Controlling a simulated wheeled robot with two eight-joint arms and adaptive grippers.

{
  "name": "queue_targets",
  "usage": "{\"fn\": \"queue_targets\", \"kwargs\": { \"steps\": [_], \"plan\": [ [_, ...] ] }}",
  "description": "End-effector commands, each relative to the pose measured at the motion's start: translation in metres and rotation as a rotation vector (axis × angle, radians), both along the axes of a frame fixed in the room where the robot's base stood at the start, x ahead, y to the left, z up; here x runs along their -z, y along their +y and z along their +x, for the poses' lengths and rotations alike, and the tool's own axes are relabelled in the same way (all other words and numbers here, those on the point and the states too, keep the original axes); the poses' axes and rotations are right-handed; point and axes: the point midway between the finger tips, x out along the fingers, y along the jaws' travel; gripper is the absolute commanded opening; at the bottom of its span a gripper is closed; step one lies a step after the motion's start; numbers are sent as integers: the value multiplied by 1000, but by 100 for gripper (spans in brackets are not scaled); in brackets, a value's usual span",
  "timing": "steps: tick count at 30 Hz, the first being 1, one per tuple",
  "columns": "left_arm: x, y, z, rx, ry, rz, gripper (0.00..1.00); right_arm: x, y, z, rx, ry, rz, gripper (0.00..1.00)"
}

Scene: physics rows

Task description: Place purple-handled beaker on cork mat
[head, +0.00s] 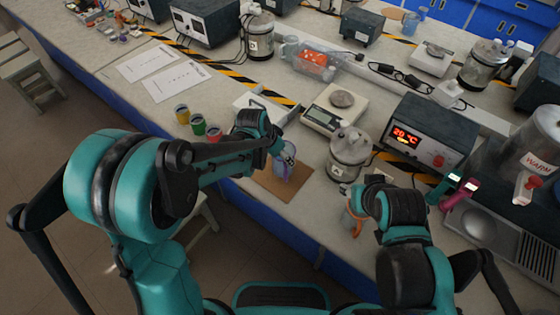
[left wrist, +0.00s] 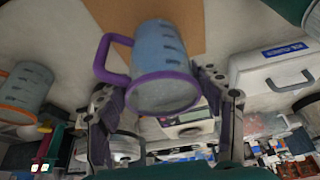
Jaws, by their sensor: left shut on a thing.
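The purple-handled beaker (head: 285,164) is clear bluish with a purple rim and handle, and it is over the cork mat (head: 272,188) near the table's front edge. My left gripper (head: 268,143) is shut on it. In the left wrist view, the beaker (left wrist: 160,55) is between the two fingers of my left gripper (left wrist: 168,100), rim towards the camera, with the brown cork mat (left wrist: 190,20) beyond its base. I cannot tell whether the base touches the mat. My right gripper (head: 360,204) is at the front edge on the right; its fingers are mostly hidden.
An orange-handled beaker (left wrist: 25,88) stands to one side, partly hidden by my right wrist in the head view. A balance (head: 336,108) and a lidded metal vessel (head: 349,152) stand behind and right of the mat. Colored cups (head: 198,124) stand left.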

Motion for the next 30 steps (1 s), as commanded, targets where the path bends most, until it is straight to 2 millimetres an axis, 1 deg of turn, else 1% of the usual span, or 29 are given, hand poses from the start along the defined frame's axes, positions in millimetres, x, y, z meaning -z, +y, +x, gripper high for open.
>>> {"fn": "queue_targets", "kwargs": {
  "steps": [1, 3, 5, 12, 16, 17, 18, 19, 30],
  "plan": [
    [9, 0, 0, 0, 0, 0, 9, 5, 0, 0, 0, 0, 0, 40],
    [21, 0, 0, -1, 0, 0, 9, 9, 0, 0, 0, 0, 0, 40],
    [28, 0, 0, -1, 0, 0, 9, 11, 0, 0, 0, 0, 0, 40],
    [28, 0, 0, -1, 0, 0, 9, 10, 0, 0, 0, 0, 0, 40],
    [32, 0, 0, -1, 0, 0, 9, 14, 0, 0, 0, 0, 0, 40],
    [32, 0, 0, -1, 0, 0, 69, 14, 0, 0, 0, 0, 0, 40],
    [31, 0, 0, -1, 0, 0, 80, 13, 0, 0, 0, 0, 0, 40],
    [31, 0, 0, -1, 0, 0, 87, 13, 0, 0, 0, 0, 0, 40],
    [28, 0, 0, -1, 0, 0, 87, 10, 0, 0, 0, 0, 0, 40]
  ]
}}
